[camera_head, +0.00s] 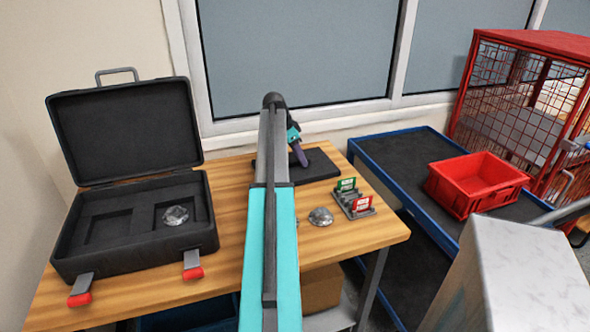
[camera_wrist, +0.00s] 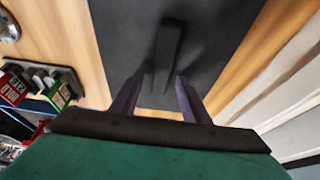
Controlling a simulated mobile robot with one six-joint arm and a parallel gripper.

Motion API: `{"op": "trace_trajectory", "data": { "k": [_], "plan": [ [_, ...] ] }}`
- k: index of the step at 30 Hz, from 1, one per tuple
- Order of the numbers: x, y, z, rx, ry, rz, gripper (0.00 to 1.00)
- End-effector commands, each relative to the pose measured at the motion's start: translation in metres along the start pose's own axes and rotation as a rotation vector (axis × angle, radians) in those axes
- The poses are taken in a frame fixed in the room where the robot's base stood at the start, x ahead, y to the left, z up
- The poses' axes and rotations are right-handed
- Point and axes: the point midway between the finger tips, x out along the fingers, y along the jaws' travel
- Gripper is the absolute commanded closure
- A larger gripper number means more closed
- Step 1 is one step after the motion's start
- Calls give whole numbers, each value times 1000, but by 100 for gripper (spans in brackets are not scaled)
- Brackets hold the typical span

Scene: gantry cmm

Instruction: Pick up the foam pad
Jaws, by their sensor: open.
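The foam pad is a flat dark slab (camera_head: 322,166) lying at the back of the wooden table. In the wrist view the dark pad (camera_wrist: 215,40) fills the upper middle, with a narrow raised dark rib (camera_wrist: 166,50) on it. My gripper (camera_head: 302,163) is over the pad, its purple fingers pointing down. In the wrist view my gripper (camera_wrist: 160,76) is open, with the near end of the rib between or just beyond the fingertips. I cannot tell whether the fingers touch it. My arm hides the left part of the pad in the head view.
An open black case (camera_head: 135,262) with a faceted metal piece (camera_head: 176,215) stands at left. A similar metal piece (camera_head: 320,217) and a card rack (camera_head: 353,203) sit right of my arm. A blue-edged cart (camera_head: 400,165) holds a red bin (camera_head: 475,182). The wall is close behind the table.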

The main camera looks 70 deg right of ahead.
Motion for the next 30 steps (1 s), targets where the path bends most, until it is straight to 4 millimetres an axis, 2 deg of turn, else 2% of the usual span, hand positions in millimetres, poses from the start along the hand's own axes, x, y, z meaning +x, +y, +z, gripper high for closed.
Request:
{"op": "trace_trajectory", "data": {
  "k": [17,25,30],
  "plan": [
    [4,0,1,1,0,0,58],
    [4,0,1,1,0,0,100],
    [4,0,0,1,0,1,100]
  ]
}}
